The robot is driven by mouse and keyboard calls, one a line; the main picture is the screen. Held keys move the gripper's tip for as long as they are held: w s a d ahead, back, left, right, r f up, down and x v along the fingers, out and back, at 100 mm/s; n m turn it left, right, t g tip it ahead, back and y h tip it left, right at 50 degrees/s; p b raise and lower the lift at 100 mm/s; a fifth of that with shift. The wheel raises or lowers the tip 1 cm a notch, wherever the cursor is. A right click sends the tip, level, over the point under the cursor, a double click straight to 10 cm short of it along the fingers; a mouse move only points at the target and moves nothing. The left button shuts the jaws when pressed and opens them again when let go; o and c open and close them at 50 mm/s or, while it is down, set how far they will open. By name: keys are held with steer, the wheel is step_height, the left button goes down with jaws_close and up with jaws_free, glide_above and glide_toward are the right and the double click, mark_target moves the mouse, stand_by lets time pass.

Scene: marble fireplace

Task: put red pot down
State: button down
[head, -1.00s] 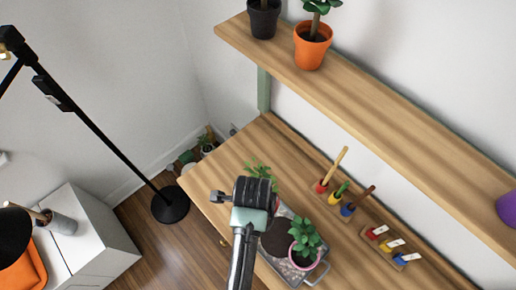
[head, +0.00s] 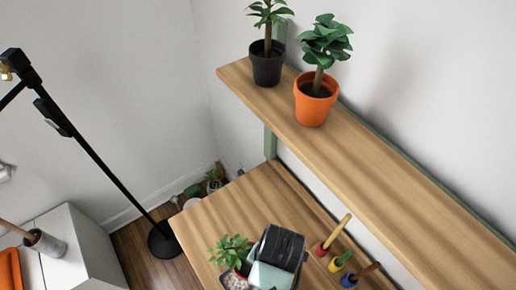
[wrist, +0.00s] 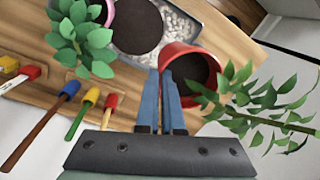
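The red pot (wrist: 194,55) holds dark soil and a leafy green plant that reaches to the right in the wrist view. In the head view the red pot (head: 242,270) is mostly hidden behind my gripper (head: 262,272), with its leaves showing to the left. In the wrist view my gripper (wrist: 160,86) has its two blue fingers close together at the pot's near rim, one on each side of the wall. The pot is at the edge of a grey tray of pebbles (wrist: 182,28). I cannot tell whether its base touches anything.
A round dark soil patch (wrist: 137,25) and a pink-rimmed pot (wrist: 108,12) with a plant (wrist: 80,38) are beside it. Brushes with coloured ends (head: 335,258) stand to the right. A shelf above holds an orange pot (head: 315,100) and a black pot (head: 267,65).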

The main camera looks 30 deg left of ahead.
step_height(320, 180, down, 10)
steer(key=n, duration=0.1)
stand_by(0.5)
steer(key=shift+d, duration=0.1)
steer(key=c, duration=1.5)
jaws_free()
steer(key=shift+f, duration=0.1)
steer(key=o, duration=0.4)
steer(key=shift+o, duration=0.2)
step_height(320, 180, up, 12)
steer(key=d, duration=0.1)
steer(key=shift+w+d, duration=0.15)
